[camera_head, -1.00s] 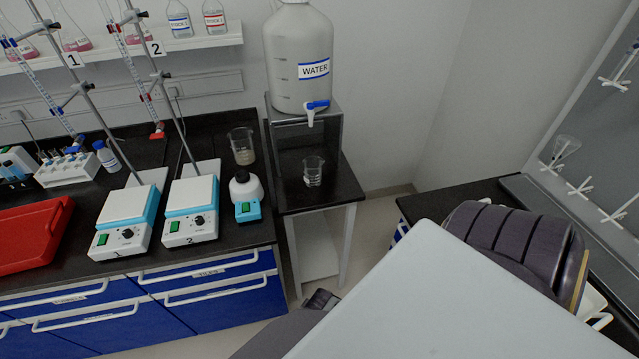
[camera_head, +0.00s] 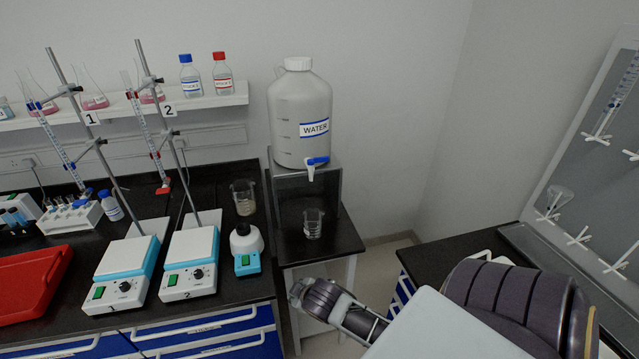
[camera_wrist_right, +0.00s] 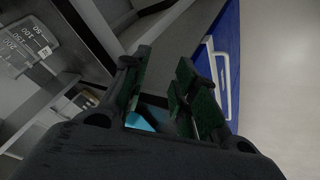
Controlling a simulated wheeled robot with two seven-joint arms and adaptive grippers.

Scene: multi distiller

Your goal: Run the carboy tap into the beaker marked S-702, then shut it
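The white carboy (camera_head: 300,100) marked WATER stands on a raised grey stand (camera_head: 290,190). Its tap (camera_head: 315,165) has a blue lever lying sideways and a white spout pointing down; I see no stream. A clear glass beaker (camera_head: 313,224) stands below the tap on the black side table; its marking is too small to read. My right wrist (camera_head: 325,299) is in front of the side table, low and apart from the beaker. My right gripper (camera_wrist_right: 160,68) is open and empty in the right wrist view. My left gripper is not in view.
Another beaker (camera_head: 244,197) with cloudy contents stands on the bench left of the stand. A small turquoise-and-white device (camera_head: 246,248) and two hotplates (camera_head: 189,265) are beside it. In the right wrist view, a blue drawer front (camera_wrist_right: 226,60) lies right of my fingers.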

